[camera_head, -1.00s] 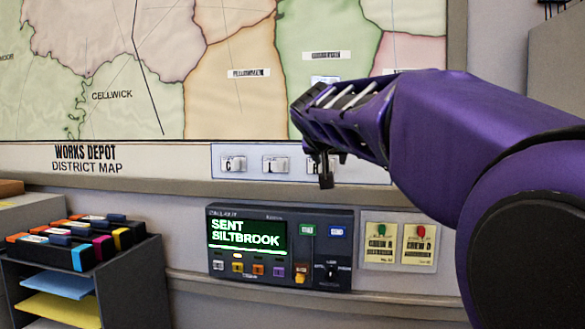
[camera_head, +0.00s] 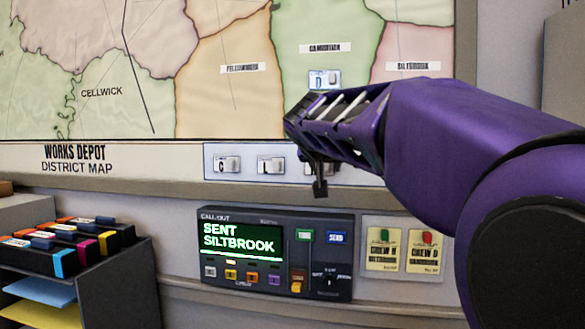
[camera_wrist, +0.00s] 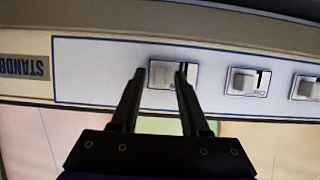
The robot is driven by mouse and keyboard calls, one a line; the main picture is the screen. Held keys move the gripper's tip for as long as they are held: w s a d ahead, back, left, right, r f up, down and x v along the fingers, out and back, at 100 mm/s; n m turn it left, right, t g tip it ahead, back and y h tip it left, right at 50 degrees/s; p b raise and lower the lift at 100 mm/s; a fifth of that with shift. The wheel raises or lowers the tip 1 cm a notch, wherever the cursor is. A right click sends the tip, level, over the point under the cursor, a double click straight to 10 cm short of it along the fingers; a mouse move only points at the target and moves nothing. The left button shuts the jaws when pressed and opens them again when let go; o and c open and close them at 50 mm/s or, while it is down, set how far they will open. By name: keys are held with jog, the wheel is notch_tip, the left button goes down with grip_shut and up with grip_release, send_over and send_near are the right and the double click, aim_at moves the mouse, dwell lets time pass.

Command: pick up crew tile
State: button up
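Small white crew tiles sit on the strip below the map: a C tile (camera_head: 226,164), an L tile (camera_head: 270,166) and a third tile mostly hidden behind my gripper (camera_head: 319,188) in the head view. A tile marked D (camera_head: 324,79) is on the green map area. In the wrist view, which is upside down, my gripper (camera_wrist: 159,76) is open, its two fingers apart with a tile (camera_wrist: 161,86) between them in the picture. I cannot tell whether they touch it. Two more tiles, (camera_wrist: 243,82) and (camera_wrist: 306,88), lie to the right.
A call-out console (camera_head: 278,252) below the strip reads "SENT SILTBROOK". Two yellow crew cards (camera_head: 384,250) hang to its right. A dark rack (camera_head: 110,278) with coloured cartridges stands at the left. The map board (camera_head: 110,60) is close behind my gripper.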

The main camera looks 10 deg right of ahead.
grip_shut()
dwell(1.2)
